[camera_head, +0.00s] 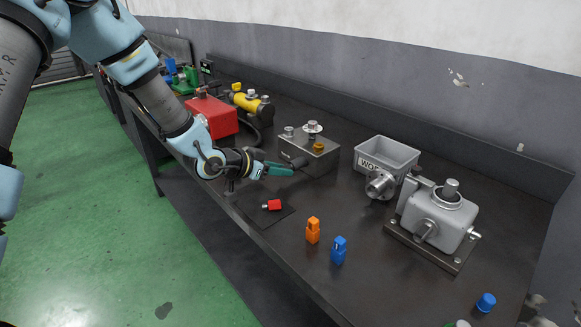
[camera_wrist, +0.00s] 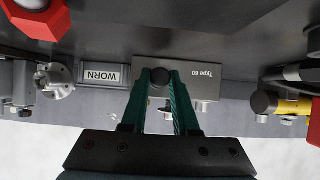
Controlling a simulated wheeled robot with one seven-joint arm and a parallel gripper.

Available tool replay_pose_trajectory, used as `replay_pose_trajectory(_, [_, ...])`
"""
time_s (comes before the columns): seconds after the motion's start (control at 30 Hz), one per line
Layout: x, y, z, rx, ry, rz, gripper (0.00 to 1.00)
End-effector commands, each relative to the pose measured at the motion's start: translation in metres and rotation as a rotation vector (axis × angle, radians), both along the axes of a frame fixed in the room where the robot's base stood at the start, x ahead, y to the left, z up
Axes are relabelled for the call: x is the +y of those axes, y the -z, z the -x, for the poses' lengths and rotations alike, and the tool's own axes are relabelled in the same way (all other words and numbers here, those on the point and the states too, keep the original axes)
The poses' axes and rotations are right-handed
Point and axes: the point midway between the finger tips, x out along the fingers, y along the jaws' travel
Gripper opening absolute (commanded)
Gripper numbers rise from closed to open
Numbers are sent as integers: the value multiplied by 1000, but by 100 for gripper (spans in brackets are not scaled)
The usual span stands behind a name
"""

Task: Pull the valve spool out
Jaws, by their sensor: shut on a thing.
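The valve block (camera_head: 322,160), a grey metal box, stands on the bench. It is marked "Type 60" in the wrist view (camera_wrist: 207,82), where it appears upside down. The dark round end of the valve spool (camera_wrist: 160,77) shows between my fingertips, at the block's near side. In the head view a dark cylindrical end (camera_head: 299,162) sticks out from the block toward my gripper (camera_head: 289,167). My gripper (camera_wrist: 160,80), with green fingers, is shut on the spool end. The rest of the spool is hidden, so I cannot tell how far it sits inside.
A grey "WORN" bin (camera_head: 408,156) and a grey pump-like fixture (camera_head: 437,222) stand to the right. A red piece (camera_head: 272,205) lies on a dark mat (camera_head: 257,214). Orange (camera_head: 312,231) and blue (camera_head: 339,250) blocks stand near the front edge. A red box (camera_head: 220,120) is left.

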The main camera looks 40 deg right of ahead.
Motion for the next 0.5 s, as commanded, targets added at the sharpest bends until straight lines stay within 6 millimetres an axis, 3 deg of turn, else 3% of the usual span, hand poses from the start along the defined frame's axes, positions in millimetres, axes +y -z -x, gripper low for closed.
replay_pose_trajectory(0.5, [25, 0, -2, -1, -2, 0, 0])
